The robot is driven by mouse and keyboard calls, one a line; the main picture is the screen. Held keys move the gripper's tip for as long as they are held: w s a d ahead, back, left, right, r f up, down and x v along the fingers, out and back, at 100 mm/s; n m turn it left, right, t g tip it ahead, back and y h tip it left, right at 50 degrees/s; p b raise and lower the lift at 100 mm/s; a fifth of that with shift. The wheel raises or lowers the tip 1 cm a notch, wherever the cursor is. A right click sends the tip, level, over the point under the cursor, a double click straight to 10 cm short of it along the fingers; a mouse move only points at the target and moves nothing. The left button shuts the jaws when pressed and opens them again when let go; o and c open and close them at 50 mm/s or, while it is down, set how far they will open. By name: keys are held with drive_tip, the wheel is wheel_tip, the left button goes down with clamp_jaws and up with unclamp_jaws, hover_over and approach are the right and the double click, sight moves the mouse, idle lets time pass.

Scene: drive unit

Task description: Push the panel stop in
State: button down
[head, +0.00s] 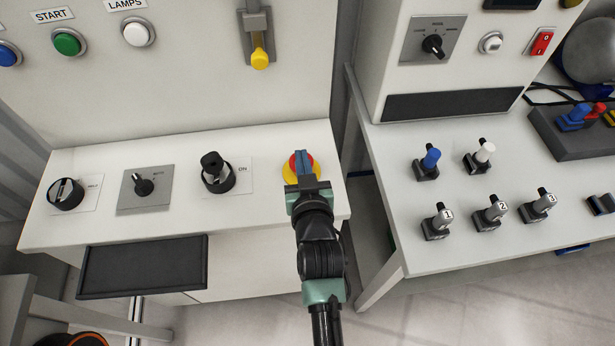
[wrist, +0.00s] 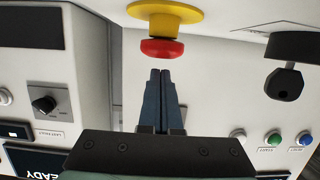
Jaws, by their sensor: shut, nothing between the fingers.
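The panel stop is a red mushroom button (head: 293,158) on a yellow round base (head: 316,170), at the right end of the white desk top. My gripper (head: 302,154) covers much of it in the head view. In the wrist view the red button (wrist: 162,49) and its yellow base (wrist: 168,16) are at the top middle. There, my gripper's dark blue fingers (wrist: 160,73) are together and empty, with their tips just below the red button's edge. I cannot tell whether they touch it.
A black key switch (head: 215,173) labelled ON stands left of the stop, then a small rotary knob (head: 143,186) and a larger black one (head: 66,194). An upright panel behind carries a yellow-tipped lever (head: 260,58). A gap separates the right-hand desk (head: 440,250) with its switches.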

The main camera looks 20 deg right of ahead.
wheel_tip(320, 180, up, 3)
drive_tip(key=shift+r+p, duration=0.1)
drive_tip(key=shift+p, duration=0.35)
drive_tip(key=b+v, duration=0.2)
drive_tip(key=v, duration=0.7)
drive_tip(key=shift+s, duration=0.45)
drive_tip(key=shift+a, duration=0.15)
